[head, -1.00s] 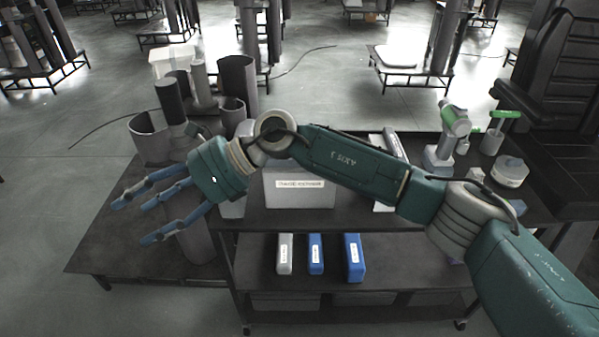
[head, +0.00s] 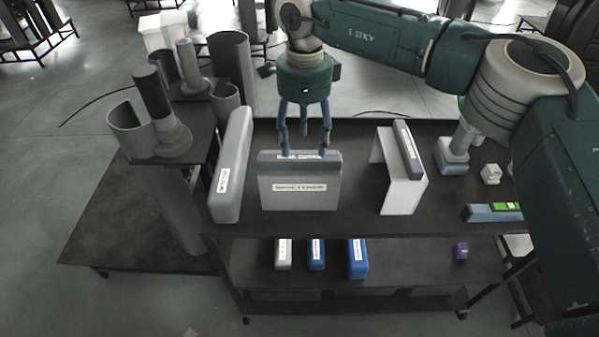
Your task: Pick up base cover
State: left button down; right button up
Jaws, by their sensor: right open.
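The likely base cover (head: 300,162) is a dark grey block with a small label, too blurred to read surely. It lies along the top of a light grey labelled box (head: 299,197) on the cart's upper shelf. My right gripper (head: 305,148) points straight down over the block, with its blue fingers apart. The fingertips are at the block's upper edge; I cannot tell if they touch it. Nothing is held. My left gripper is out of view.
A tall grey panel (head: 231,165) stands left of the box, and a white stand (head: 402,180) with a dark piece stands right. Several labelled blocks, one blue (head: 357,259), sit on the lower shelf. Grey cylinders (head: 166,112) crowd the left table.

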aim_at(302, 159)
jog(key=shift+w+f, duration=0.15)
jog(key=shift+f, duration=0.25)
notch_tip(302, 159, down, 4)
jog(key=p, duration=0.2)
jog(key=shift+a+f+p, duration=0.15)
jog(key=shift+p, duration=0.15)
jog(key=shift+f, duration=0.45)
jog(key=shift+c, duration=0.5)
jog(key=c, duration=0.8)
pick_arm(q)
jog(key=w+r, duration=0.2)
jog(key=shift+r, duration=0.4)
pick_arm(e)
grip_shut()
